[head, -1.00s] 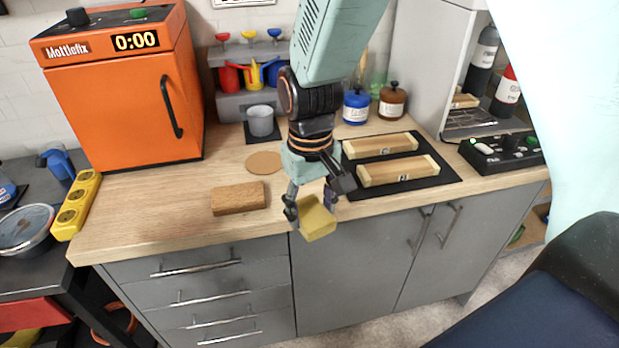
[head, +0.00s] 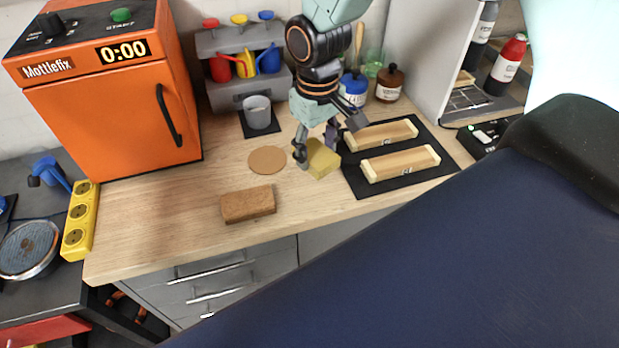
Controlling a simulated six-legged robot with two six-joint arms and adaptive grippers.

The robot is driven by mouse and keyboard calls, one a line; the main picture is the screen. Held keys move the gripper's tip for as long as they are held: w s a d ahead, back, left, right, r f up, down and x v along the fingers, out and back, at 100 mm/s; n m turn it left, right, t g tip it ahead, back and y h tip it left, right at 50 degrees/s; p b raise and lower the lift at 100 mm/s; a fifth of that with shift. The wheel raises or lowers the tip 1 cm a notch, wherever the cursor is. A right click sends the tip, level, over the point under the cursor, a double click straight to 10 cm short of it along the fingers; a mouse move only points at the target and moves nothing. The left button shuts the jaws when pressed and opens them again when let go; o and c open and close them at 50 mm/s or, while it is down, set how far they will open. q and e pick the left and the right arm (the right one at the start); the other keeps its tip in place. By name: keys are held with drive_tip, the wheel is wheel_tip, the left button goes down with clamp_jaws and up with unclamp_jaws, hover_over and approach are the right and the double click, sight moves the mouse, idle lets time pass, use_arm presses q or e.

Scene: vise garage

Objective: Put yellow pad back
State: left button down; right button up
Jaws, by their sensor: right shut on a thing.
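The yellow pad (head: 322,159) is a small yellow block in the head view. My right gripper (head: 317,151) comes down from the top and is shut on it. The pad is over the wooden counter (head: 310,205), between a round cork disc (head: 267,160) and a black mat (head: 372,187). I cannot tell whether the pad touches the counter. No left gripper shows.
A brown block (head: 248,204) lies at the front. A grey cup (head: 257,112) stands behind the disc. An orange oven (head: 110,105) stands left.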

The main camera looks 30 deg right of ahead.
drive_tip(key=shift+w+d, duration=0.15)
drive_tip(key=shift+d, duration=0.1)
hover_over(319, 192)
drive_tip(key=f, duration=0.6)
drive_tip(key=shift+a, duration=0.25)
drive_tip(key=shift+a+f, duration=0.1)
drive_tip(key=shift+f, duration=0.15)
drive_tip(key=f, duration=0.3)
drive_tip(key=shift+d+f, duration=0.35)
drive_tip(key=shift+d, duration=0.05)
drive_tip(key=shift+a+r, duration=0.1)
drive_tip(key=shift+a, duration=0.2)
drive_tip(key=shift+b, duration=0.3)
drive_tip(key=o, duration=1.2)
drive_tip(key=shift+d+f, duration=0.2)
drive_tip(key=shift+f, duration=0.05)
drive_tip(key=shift+a, duration=0.15)
drive_tip(key=shift+r, duration=0.1)
